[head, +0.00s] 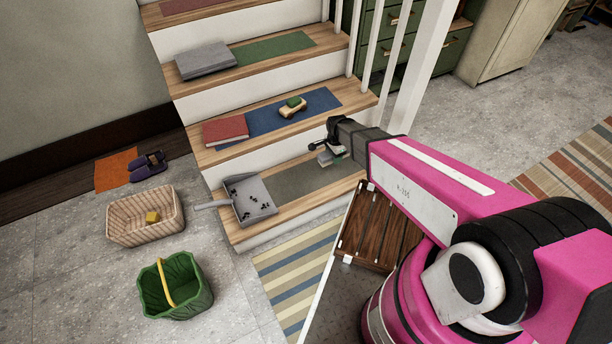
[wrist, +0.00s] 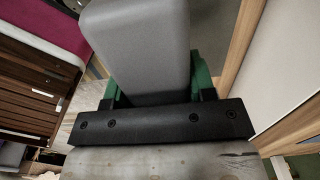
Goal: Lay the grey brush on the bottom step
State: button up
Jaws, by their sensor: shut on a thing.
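My gripper (head: 331,156) is shut on the grey brush (wrist: 140,45), which fills the space between the green fingers in the wrist view. In the head view my gripper is over the right part of the bottom step (head: 290,212), and the brush is small and partly hidden there. I cannot tell how high it is above the step. The bottom step has a wooden tread with a dark grey mat (head: 305,186) on it. A grey dustpan (head: 247,187) with several dark bits in it lies on the step's left part.
The second step holds a red book (head: 226,130) and a toy car (head: 292,107) on a blue mat. White balusters rise at the stairs' right side. A wicker basket (head: 125,235) and green basket (head: 190,300) stand on the floor left.

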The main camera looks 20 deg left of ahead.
jog(key=shift+s+a+f, duration=0.15)
jog(key=shift+a+f, duration=0.05)
jog(key=shift+f, duration=0.3)
send_over(344, 161)
notch_tip(344, 161, down, 7)
jog(key=shift+d+f, duration=0.1)
jog(key=shift+f, duration=1.95)
jog(key=shift+f, duration=0.15)
jog(key=o, duration=1.1)
notch_tip(344, 161, up, 12)
jog(key=shift+r, duration=0.25)
